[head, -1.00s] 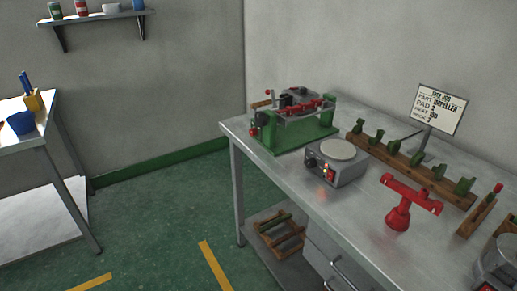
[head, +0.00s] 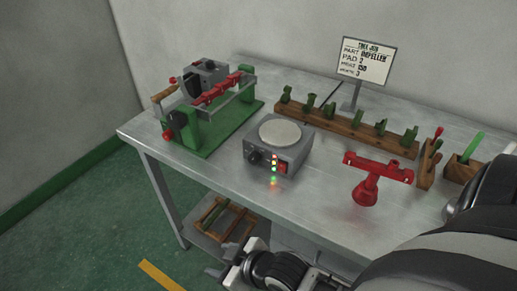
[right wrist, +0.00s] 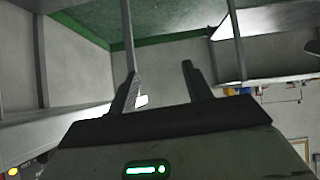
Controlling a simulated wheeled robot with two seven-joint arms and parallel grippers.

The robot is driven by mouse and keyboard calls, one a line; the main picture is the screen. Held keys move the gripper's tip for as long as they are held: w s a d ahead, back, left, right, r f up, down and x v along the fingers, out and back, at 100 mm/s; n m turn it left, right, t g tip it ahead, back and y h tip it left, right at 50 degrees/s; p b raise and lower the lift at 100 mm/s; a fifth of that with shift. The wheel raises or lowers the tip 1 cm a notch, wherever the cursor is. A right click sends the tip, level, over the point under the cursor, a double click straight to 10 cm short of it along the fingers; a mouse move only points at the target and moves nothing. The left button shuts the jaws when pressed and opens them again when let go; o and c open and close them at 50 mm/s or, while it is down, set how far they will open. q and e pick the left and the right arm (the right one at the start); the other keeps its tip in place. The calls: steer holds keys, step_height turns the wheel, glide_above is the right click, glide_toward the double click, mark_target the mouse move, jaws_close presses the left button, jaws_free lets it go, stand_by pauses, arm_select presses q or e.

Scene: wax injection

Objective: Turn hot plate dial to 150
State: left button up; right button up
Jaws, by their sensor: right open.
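The hot plate (head: 278,150) is a grey box with a round pale top, standing on the metal table. Its dark dial (head: 255,157) is on the front face, left of small lights and a red switch (head: 283,168). The dial's setting is too small to read. My right gripper (head: 224,262) is low at the front of the table, below the hot plate in the picture and apart from it. In the right wrist view its two fingers (right wrist: 161,86) stand apart with nothing between them. My left gripper is not in view.
A green-based machine (head: 205,115) stands left of the hot plate. A red stand (head: 370,180) is to the right. A wooden rack (head: 345,128) with green pieces runs behind. The table's front edge lies between gripper and dial.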

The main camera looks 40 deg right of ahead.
steer(key=w+a+r+n+g+y, duration=0.1)
steer(key=w+a+r+n+g, duration=0.15)
steer(key=w+r+n, duration=0.4)
step_height(320, 180, up, 19)
steer(key=n+g+h+p, duration=0.1)
steer(key=n+g+h, duration=0.3)
steer(key=n+h, duration=0.55)
glide_above(253, 158)
steer(key=s+a, duration=0.4)
steer(key=a, duration=0.1)
steer(key=n+y, duration=0.1)
steer(key=n, duration=0.1)
steer(key=x, duration=1.5)
steer(key=shift+w+d, duration=0.1)
steer(key=shift+d, duration=0.05)
steer(key=c, duration=1)
